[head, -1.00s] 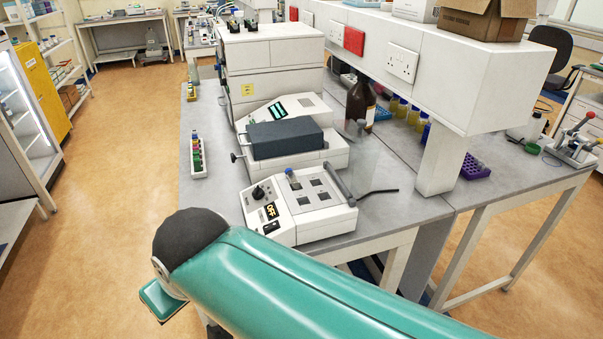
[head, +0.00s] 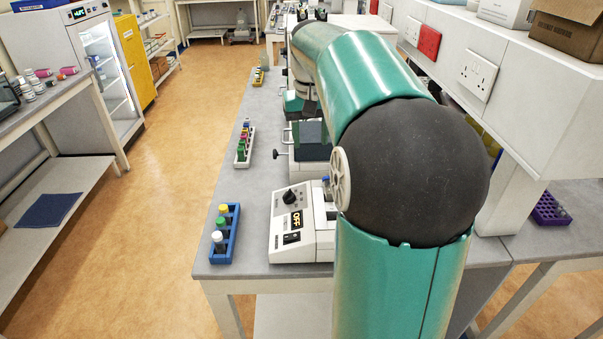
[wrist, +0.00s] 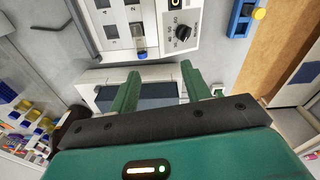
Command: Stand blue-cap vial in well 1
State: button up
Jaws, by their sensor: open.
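The blue-cap vial (wrist: 141,53) stands on the small white block unit (wrist: 160,22) in the wrist view, near the numbered dark wells; its exact seat is hard to tell. A bit of its blue cap (head: 327,182) shows beside my arm in the head view. The wells (wrist: 110,30) lie left of the vial in the wrist view, marked 2 and 4; I cannot make out a 1. My gripper (wrist: 163,82) is open and empty, its two green fingers apart, over a grey-lidded instrument (wrist: 152,92) and clear of the vial.
A blue rack (head: 234,237) with several capped vials stands left of the block unit's knob. A white rack (head: 242,157) of vials stands farther back. A white cabinet with sockets (head: 500,80) overhangs the bench at right. Bare bench (head: 262,115) lies along the left edge.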

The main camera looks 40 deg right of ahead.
jog(key=d+f+m, duration=0.1)
jog(key=d+f, duration=0.1)
jog(key=d, duration=0.5)
jog(key=shift+g+y, duration=0.3)
jog(key=f, duration=0.5)
jog(key=w+a+f, duration=0.1)
jog(key=f, duration=0.2)
jog(key=shift+f, duration=0.15)
jog(key=f, duration=0.5)
jog(key=shift+d, duration=0.25)
grip_shut()
jog(key=shift+r, duration=0.1)
